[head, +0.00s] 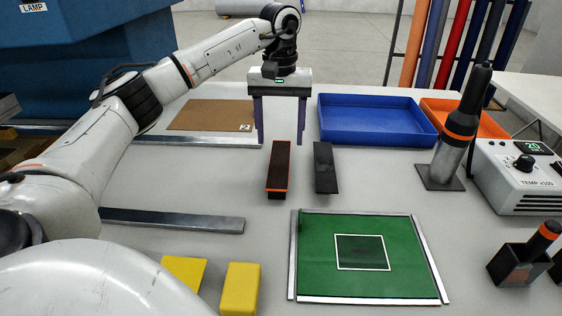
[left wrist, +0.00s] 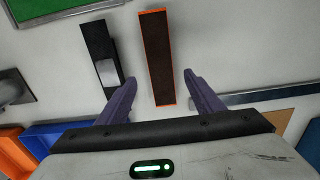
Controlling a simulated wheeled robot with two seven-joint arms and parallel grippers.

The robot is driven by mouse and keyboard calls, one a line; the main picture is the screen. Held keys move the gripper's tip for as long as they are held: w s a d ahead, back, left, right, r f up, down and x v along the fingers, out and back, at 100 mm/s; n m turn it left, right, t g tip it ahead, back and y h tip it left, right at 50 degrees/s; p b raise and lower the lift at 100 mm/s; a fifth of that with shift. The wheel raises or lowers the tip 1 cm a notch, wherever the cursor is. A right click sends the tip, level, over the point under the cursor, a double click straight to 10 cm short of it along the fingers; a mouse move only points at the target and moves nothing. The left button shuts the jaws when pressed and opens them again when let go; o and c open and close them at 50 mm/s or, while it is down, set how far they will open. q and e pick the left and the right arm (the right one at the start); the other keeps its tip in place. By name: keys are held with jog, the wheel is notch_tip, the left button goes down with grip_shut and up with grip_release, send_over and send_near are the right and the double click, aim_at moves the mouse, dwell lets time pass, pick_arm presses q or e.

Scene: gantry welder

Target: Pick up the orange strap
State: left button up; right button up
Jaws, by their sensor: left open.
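The orange strap (head: 278,170) is a dark strip with orange edges lying on the grey table, near the middle of the head view. It also shows in the left wrist view (left wrist: 158,60), upright in the picture and ahead of the gap between my fingers. My left gripper (head: 280,142) is open and empty, fingers pointing down, above and just behind the strap. In the left wrist view its purple fingers (left wrist: 151,80) are spread on either side of the strap's near end, apart from it. My right gripper is not in view.
A black strip (head: 325,168) lies just right of the strap. A blue tray (head: 372,122) and an orange tray (head: 468,121) stand behind. A green mat (head: 315,255) lies in front, yellow blocks (head: 240,288) at front left. A soldering-type tool (head: 456,135) stands right.

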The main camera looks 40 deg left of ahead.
aim_at(280, 160)
pick_arm(q)
jog(key=shift+w+a+f+p, duration=0.1)
jog(key=shift+f+p, duration=0.1)
jog(key=shift+f, duration=1.15)
jog(key=shift+a+f+p, duration=0.1)
jog(key=shift+f+p, duration=0.05)
jog(key=shift+f, duration=1.2)
jog(key=c, duration=1.1)
